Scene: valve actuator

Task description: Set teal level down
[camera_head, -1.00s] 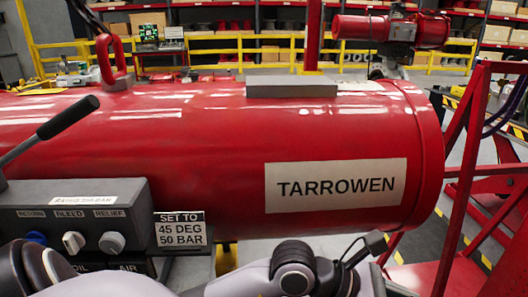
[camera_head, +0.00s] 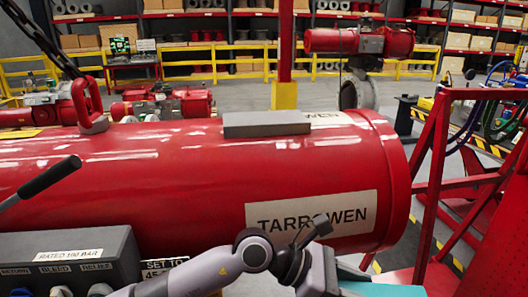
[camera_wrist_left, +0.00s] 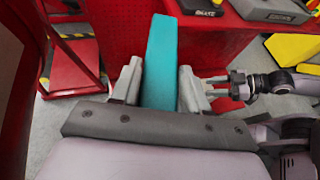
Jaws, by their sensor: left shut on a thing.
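The teal level (camera_wrist_left: 161,58) is a long flat-sided bar. In the left wrist view it stands out from between the fingers of my left gripper (camera_wrist_left: 156,87), which is shut on it. In the head view a teal piece (camera_head: 385,289) shows at the bottom edge, beside the end of my arm; most of it is cut off. In the left wrist view another gripper of mine, the right one (camera_wrist_left: 214,88), is just right of the left fingers; its jaw opening is unclear.
A red cylinder (camera_head: 190,185) marked TARROWEN fills the head view's middle. A grey control box (camera_head: 70,262) is at lower left. A red frame (camera_head: 432,190) stands at right. In the left wrist view a red perforated panel (camera_wrist_left: 105,45) and dark labelled trays (camera_wrist_left: 275,12) lie beyond the level.

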